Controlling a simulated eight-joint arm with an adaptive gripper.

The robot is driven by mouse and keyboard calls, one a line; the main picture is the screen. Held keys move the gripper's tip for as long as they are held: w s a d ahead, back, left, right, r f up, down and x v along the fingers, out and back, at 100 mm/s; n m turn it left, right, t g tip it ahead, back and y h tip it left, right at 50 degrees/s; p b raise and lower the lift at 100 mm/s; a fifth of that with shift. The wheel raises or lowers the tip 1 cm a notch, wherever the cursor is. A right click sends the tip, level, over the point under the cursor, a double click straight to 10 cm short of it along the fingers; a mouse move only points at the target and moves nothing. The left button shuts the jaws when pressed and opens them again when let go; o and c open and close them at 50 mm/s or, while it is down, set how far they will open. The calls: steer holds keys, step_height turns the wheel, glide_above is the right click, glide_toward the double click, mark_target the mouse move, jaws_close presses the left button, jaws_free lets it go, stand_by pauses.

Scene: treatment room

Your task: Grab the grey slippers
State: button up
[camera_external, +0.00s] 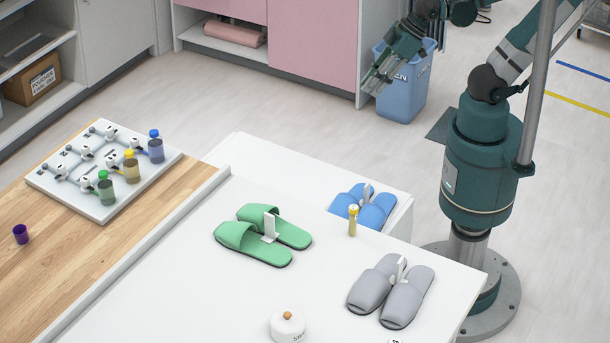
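The grey slippers (391,291) lie side by side near the right front corner of the white table (335,268), with a small white clip or tag standing between them. My gripper (372,84) is at the top of the view, over the floor in front of the blue bin, well away from the slippers. It points down and to the left. Its fingers look close together, but they are too small and overlapped to tell whether they are open or shut. Nothing can be made out in it.
Green slippers (263,235) lie left of the grey pair. Blue slippers (363,206) sit on a lower white surface behind. A blue bin (404,87) stands behind my gripper.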

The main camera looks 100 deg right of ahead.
steer(key=w+a+r+m+g+p, duration=0.1)
steer(key=w+a+p, duration=0.1)
steer(key=w+a, duration=0.5)
steer(key=w+a+r+m+g+y+p, duration=0.1)
steer(key=w+a+r+m+g+p, duration=0.15)
steer(key=a, duration=0.95)
steer(key=w+a+m+g+p, duration=0.1)
steer(key=w+a+p, duration=0.1)
steer(key=w+a, duration=0.5)
steer(key=s+a+f+m+p, duration=0.1)
steer(key=a+f, duration=0.3)
steer(key=a, duration=0.7)
steer(key=s+a+f+m+g+p, duration=0.1)
steer(key=s+a+f+p, duration=0.2)
steer(key=a, duration=0.8)
steer(key=s+a+f+m+g+h+p, duration=0.1)
steer(key=a+f, duration=0.5)
steer(key=a, duration=0.6)
steer(key=shift+s+a+f+m+g+p, duration=0.1)
steer(key=shift+s+m+g+p, duration=0.15)
steer(key=shift+s+m+p, duration=0.3)
steer(key=shift+f, duration=1.3)
